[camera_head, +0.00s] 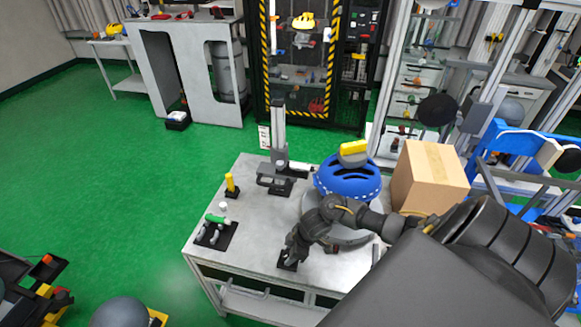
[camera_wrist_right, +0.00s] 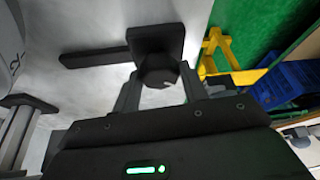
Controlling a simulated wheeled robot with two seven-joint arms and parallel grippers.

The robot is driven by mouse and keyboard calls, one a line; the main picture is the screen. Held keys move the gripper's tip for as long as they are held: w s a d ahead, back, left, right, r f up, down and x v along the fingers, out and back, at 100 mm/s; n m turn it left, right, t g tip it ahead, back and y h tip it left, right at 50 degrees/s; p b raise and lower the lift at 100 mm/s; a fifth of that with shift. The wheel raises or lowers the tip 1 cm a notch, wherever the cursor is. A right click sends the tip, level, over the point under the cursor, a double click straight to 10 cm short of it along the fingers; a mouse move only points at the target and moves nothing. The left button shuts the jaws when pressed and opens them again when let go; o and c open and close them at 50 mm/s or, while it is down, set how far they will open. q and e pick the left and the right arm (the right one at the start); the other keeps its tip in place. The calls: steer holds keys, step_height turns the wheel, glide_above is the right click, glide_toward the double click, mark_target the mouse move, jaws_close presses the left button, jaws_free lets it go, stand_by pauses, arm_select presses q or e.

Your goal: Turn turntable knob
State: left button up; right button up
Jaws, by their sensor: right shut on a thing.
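The turntable knob (camera_wrist_right: 158,70) is a small dark faceted knob on a black mount. In the right wrist view it sits between the two fingers of my right gripper (camera_wrist_right: 158,92), which is shut on it. In the head view my right gripper (camera_head: 291,254) points down at the front edge of the table, and it mostly hides the knob there. The grey round turntable (camera_head: 352,238) is behind my right arm, with a blue helmet (camera_head: 348,182) on it. A yellow piece rests on top of the helmet. My left gripper is not in view.
The grey table (camera_head: 255,235) also holds an upright post stand (camera_head: 279,150), a yellow cylinder (camera_head: 230,183) and a green-handled clamp (camera_head: 215,219). A cardboard box (camera_head: 430,178) stands right of the helmet. A black-and-yellow striped tower (camera_head: 305,65) is behind. Green floor is open at left.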

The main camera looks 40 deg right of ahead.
steer(key=shift+w+d+n, duration=0.15)
steer(key=shift+n, duration=0.75)
steer(key=n+g+y+b, duration=0.1)
steer(key=n, duration=0.1)
steer(key=shift+f+n, duration=0.1)
steer(key=shift+n, duration=0.3)
steer(key=n+g+b, duration=0.1)
steer(key=n+b, duration=0.2)
steer(key=shift+w+n+g, duration=0.15)
steer(key=shift+n+g, duration=0.25)
steer(key=shift+n+g+b, duration=0.4)
steer(key=shift+n+b, duration=0.15)
steer(key=shift+n, duration=0.25)
steer(key=shift+y, duration=0.3)
steer(key=o, duration=1)
steer(key=shift+c, duration=0.2)
steer(key=shift+r, duration=0.2)
steer(key=v, duration=1)
steer(key=shift+r+b, duration=0.3)
steer(key=shift+b, duration=0.15)
